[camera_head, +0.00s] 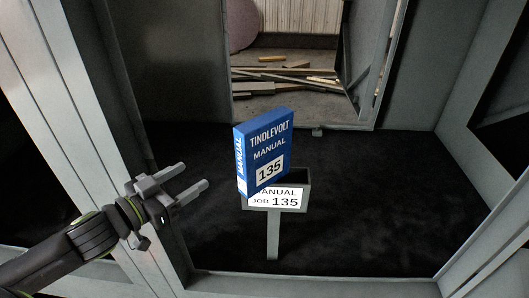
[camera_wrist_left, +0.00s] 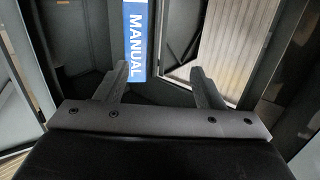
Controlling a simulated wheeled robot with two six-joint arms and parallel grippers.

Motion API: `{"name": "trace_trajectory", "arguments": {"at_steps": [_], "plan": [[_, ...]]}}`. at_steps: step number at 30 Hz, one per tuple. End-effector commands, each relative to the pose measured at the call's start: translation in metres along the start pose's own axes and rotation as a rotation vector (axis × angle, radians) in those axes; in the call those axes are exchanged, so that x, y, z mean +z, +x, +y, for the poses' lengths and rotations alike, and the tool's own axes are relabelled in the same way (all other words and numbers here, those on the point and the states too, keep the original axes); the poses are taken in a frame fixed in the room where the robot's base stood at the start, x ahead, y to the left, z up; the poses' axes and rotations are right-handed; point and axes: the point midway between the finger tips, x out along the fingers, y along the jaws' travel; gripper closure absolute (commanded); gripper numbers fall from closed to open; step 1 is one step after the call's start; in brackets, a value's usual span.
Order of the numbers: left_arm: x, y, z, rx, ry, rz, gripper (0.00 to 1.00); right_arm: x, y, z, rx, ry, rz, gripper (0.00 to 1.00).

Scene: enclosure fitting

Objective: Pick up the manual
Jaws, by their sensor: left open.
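The manual (camera_head: 263,152) is a blue book marked "TINDLEVOLT MANUAL 135". It stands upright in a grey holder on a post (camera_head: 273,228), whose white label reads "MANUAL JOB 135". My left gripper (camera_head: 193,178) is open and empty, to the left of the manual and apart from it. In the left wrist view the manual's blue and white spine (camera_wrist_left: 136,40) shows ahead, between the directions of the two open fingers (camera_wrist_left: 162,82). The lower part of the manual is hidden in the holder. My right gripper is not in view.
A grey enclosure frame (camera_head: 95,130) surrounds a dark floor (camera_head: 370,200). A post of it stands close to my left arm. Behind, an opening shows planks (camera_head: 290,82) on the ground. The dark floor around the holder is clear.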

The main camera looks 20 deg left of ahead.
Motion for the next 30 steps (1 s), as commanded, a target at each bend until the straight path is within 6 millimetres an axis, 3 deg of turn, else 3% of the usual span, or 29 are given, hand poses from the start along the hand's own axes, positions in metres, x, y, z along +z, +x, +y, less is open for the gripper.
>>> {"name": "trace_trajectory", "arguments": {"at_steps": [3,6,19,30], "plan": [[-0.019,0.003,0.010,0.100,-0.002,0.042,0.38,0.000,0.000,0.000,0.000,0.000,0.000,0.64],[-0.026,0.004,0.015,0.140,-0.009,0.057,0.38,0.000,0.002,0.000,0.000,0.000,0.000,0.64],[-0.024,0.029,0.021,0.150,-0.009,0.064,0.38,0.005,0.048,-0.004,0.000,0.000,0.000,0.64],[-0.031,0.059,0.024,0.142,-0.017,0.068,0.38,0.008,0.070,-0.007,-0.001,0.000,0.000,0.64]]}}
